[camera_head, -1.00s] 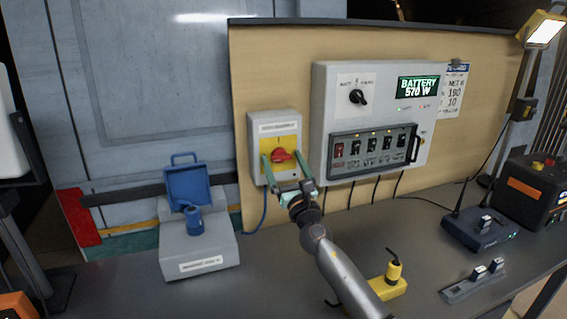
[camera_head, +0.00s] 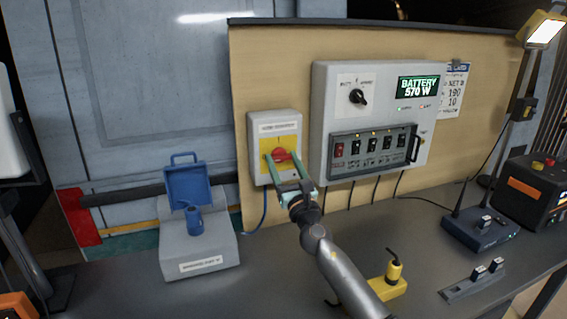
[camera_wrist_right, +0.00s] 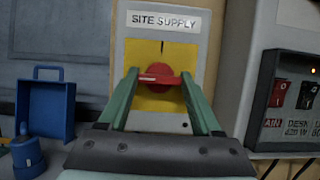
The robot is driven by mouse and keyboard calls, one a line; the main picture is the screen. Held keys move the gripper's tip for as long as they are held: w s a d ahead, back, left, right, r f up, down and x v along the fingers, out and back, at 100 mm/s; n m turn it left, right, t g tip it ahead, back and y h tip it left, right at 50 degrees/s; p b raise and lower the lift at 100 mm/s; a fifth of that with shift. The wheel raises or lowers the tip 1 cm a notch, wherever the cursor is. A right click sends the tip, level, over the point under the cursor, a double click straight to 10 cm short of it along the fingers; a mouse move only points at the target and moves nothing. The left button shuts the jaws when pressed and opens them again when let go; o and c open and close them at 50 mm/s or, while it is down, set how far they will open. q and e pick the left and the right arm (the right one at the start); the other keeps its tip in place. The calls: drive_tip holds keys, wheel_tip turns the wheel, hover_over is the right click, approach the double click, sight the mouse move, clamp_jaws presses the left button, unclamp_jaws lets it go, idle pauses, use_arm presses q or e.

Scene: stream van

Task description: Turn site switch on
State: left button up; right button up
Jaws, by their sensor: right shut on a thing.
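The site switch is a red rotary handle (camera_head: 281,156) on a yellow plate in a grey box (camera_head: 260,117) on the wooden panel. In the right wrist view the red handle (camera_wrist_right: 159,76) lies roughly level, below a "SITE SUPPLY" label (camera_wrist_right: 163,21). My right gripper (camera_head: 282,158) has its green fingers shut on the handle, one at each side. It also shows in the right wrist view (camera_wrist_right: 159,80). A black mark stands above the handle on the yellow plate. My left gripper is out of view.
A grey panel (camera_head: 320,105) reading "BATTERY 570 W" hangs right of the switch. An open blue box (camera_head: 188,188) and blue plug (camera_head: 194,221) sit on a grey block to the left. A yellow item (camera_head: 393,285) is on the table beside my right forearm.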

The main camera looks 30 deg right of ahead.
drive_tip(key=shift+m+h, duration=0.4)
drive_tip(key=shift+m, duration=0.1)
drive_tip(key=m+g+h, duration=0.1)
drive_tip(key=m, duration=0.2)
drive_tip(key=m+g+h, duration=0.1)
drive_tip(key=m+h, duration=0.1)
drive_tip(key=m, duration=0.1)
drive_tip(key=shift+a+m, duration=0.15)
drive_tip(key=shift+m, duration=0.25)
drive_tip(key=m+g+h, duration=0.1)
drive_tip(key=m, duration=0.2)
drive_tip(key=m+g+h+p, duration=0.1)
drive_tip(key=m, duration=0.1)
drive_tip(key=shift+r+m, duration=0.15)
drive_tip(key=shift+m, duration=0.25)
drive_tip(key=m+g+p, duration=0.2)
drive_tip(key=m, duration=0.3)
drive_tip(key=shift+w+a+r, duration=0.1)
drive_tip(key=shift+m+g+p, duration=0.7)
drive_tip(key=shift+m+p, duration=0.7)
drive_tip(key=shift+m, duration=0.5)
drive_tip(key=o, duration=1.4)
